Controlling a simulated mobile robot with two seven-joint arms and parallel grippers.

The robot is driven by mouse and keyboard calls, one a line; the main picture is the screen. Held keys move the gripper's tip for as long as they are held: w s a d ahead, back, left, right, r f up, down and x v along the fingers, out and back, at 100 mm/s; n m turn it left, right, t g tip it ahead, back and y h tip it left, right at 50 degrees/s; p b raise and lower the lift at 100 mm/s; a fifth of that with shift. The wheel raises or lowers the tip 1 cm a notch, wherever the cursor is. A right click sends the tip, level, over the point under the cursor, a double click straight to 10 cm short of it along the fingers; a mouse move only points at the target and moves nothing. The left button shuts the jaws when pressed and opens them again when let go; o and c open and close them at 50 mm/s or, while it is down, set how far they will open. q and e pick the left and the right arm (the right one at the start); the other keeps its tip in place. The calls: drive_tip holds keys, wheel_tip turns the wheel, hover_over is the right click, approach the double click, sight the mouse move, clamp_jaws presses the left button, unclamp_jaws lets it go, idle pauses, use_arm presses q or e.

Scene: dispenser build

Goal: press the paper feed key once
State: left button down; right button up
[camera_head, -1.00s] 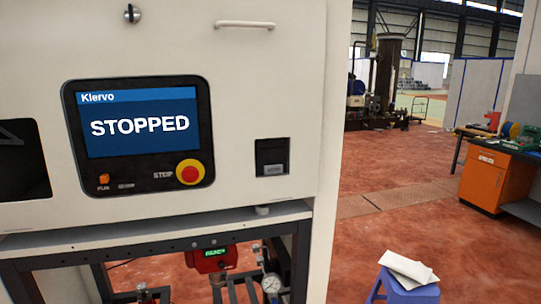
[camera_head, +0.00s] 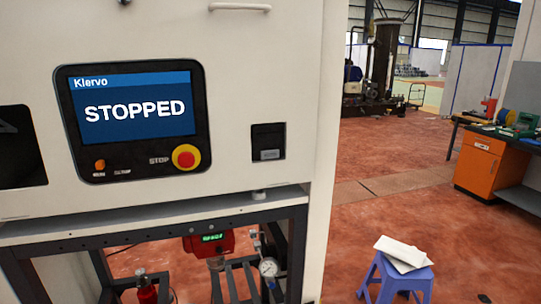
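The white machine (camera_head: 245,60) fills the left half of the view. Its black control panel (camera_head: 190,90) has a screen (camera_head: 140,112) reading "Klervo" and "STOPPED". Below the screen are a small orange button (camera_head: 100,164), a dark small key (camera_head: 122,171) and a red stop button on a yellow base (camera_head: 185,157). The labels under the small keys are too small to read. Right of the panel is a small black unit (camera_head: 268,134) with a grey piece (camera_head: 270,154) at its bottom. I cannot tell which part is the paper feed key. Neither gripper is in view.
A dark frame (camera_head: 150,222) under the machine holds a red device (camera_head: 208,243) and a gauge (camera_head: 268,266). A blue stool (camera_head: 398,282) bearing white sheets (camera_head: 405,252) stands at the lower right. An orange cabinet (camera_head: 478,163) stands beyond. Red floor between is clear.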

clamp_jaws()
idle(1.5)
